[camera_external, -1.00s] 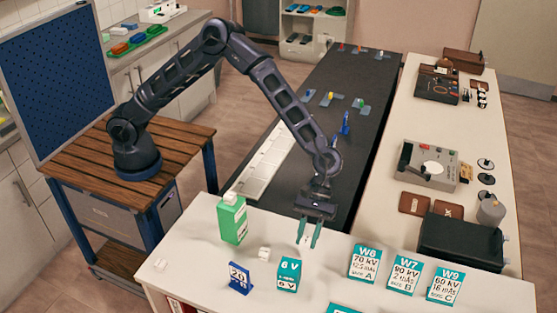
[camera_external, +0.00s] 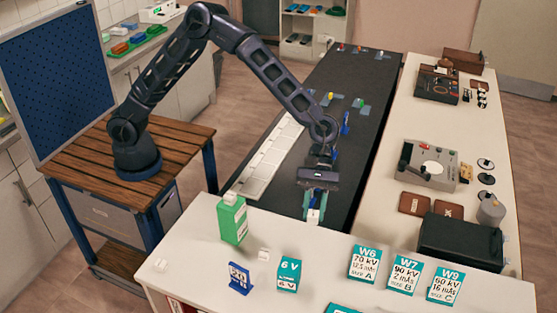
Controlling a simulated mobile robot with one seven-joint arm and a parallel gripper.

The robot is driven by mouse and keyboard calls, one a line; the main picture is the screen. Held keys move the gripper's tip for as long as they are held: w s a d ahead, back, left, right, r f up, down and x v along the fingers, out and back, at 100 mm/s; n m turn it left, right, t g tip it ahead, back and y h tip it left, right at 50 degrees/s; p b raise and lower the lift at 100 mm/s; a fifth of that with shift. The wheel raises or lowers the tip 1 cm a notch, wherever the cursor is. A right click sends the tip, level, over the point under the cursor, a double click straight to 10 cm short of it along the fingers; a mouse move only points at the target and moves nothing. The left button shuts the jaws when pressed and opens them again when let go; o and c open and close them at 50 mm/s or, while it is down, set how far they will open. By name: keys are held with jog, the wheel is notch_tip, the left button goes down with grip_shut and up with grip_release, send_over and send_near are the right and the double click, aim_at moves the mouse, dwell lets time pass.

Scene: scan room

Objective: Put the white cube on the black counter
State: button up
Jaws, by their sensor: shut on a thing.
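My gripper (camera_external: 314,207) is shut on a white cube (camera_external: 313,216) at its fingertips, with teal fingers on either side of it. It is above the near end of the black counter (camera_external: 383,85), close to the back edge of the white front table. I cannot tell how high the cube is above the counter.
The white front table (camera_external: 205,275) bears a green bottle (camera_external: 232,218), a blue number sign (camera_external: 239,278), a teal 6 V box (camera_external: 288,275) and several teal cards. A white segmented tray (camera_external: 270,155) lies along the counter's left side. A blue item (camera_external: 345,122) stands farther back.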

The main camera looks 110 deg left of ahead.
jog(key=s+a+f+n+t+y, duration=0.2)
jog(key=s+a+f+n, duration=0.15)
jog(key=a, duration=0.35)
jog(key=s+a+f+n+t+y, duration=0.2)
jog(key=s+a+f+n+t, duration=0.1)
jog(key=a+f+n, duration=0.3)
jog(key=s+a+f+n+t+y, duration=0.2)
jog(key=s+a+f+n, duration=0.1)
jog(key=a, duration=0.5)
jog(key=s+f+n+y, duration=0.1)
jog(key=f, duration=0.3)
jog(key=s+f+n+y, duration=0.1)
jog(key=f, duration=0.3)
jog(key=s+f+n, duration=0.1)
jog(key=f, duration=0.3)
jog(key=shift+a+f+y, duration=0.1)
jog(key=shift+f+y, duration=0.25)
jog(key=shift+y, duration=0.05)
jog(key=shift+r, duration=0.1)
